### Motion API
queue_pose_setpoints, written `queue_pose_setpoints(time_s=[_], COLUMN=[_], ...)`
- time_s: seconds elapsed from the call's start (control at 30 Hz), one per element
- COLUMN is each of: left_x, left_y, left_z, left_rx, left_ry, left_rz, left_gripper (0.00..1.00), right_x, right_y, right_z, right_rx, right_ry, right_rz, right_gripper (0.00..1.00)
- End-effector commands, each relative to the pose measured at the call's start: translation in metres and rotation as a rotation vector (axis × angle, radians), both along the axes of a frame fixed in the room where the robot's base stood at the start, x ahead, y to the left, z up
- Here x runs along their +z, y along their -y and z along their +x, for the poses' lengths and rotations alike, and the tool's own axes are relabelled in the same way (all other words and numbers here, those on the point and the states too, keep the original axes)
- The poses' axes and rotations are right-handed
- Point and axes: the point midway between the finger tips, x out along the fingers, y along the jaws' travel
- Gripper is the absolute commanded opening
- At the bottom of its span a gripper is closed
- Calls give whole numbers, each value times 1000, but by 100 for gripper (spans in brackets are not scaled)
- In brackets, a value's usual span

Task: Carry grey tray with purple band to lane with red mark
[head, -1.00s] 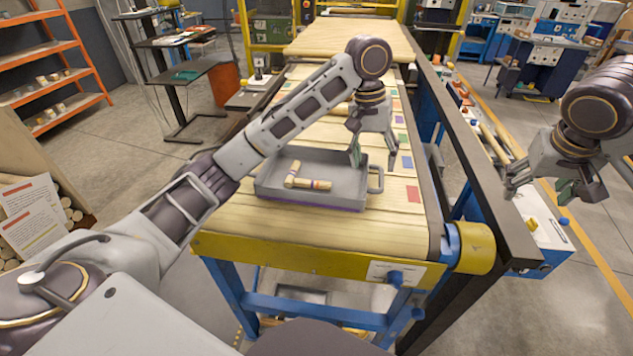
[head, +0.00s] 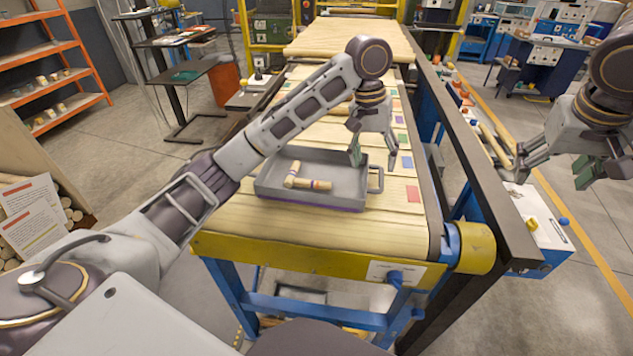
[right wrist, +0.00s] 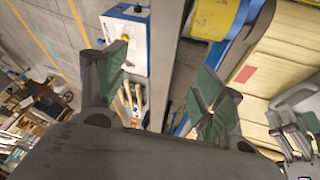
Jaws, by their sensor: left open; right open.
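The grey tray (head: 310,200) with a purple band along its lower edge sits on the near end of the wooden conveyor, with short turned wood pieces (head: 308,184) in it. A loop handle (head: 376,180) sticks out on its right side. My left gripper (head: 374,158) is open over the tray's right end, with one finger in front of the inner far-right area; I cannot tell whether it touches. A red mark (head: 413,193) lies right of the tray near the belt's edge; it also shows in the right wrist view (right wrist: 244,74). My right gripper (head: 555,170) is open and empty, right of the conveyor.
More coloured marks, such as a blue one (head: 407,162), run up the belt's right side. A dark rail (head: 470,150) borders the conveyor on the right. A white-topped blue box (head: 540,235) stands beyond it. The belt's near end is bare in front of the tray.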

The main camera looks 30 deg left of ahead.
Motion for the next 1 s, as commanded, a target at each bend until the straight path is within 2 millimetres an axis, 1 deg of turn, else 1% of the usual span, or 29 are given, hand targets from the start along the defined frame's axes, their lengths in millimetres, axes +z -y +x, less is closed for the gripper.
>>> queue_pose_setpoints(time_s=[0.1,0.33,1.0], left_x=[0,0,0], left_y=[0,0,0], left_z=[0,0,0], left_rx=[0,0,0], left_ry=[0,0,0], left_rz=[0,0,0], left_gripper=[64,64,64], right_x=[7,15,17], right_y=[-1,-2,-3], right_z=[-3,-7,-7], right_rx=[-2,-1,-1], right_ry=[2,0,0], right_rz=[0,-1,-1], right_gripper=[69,69,69])
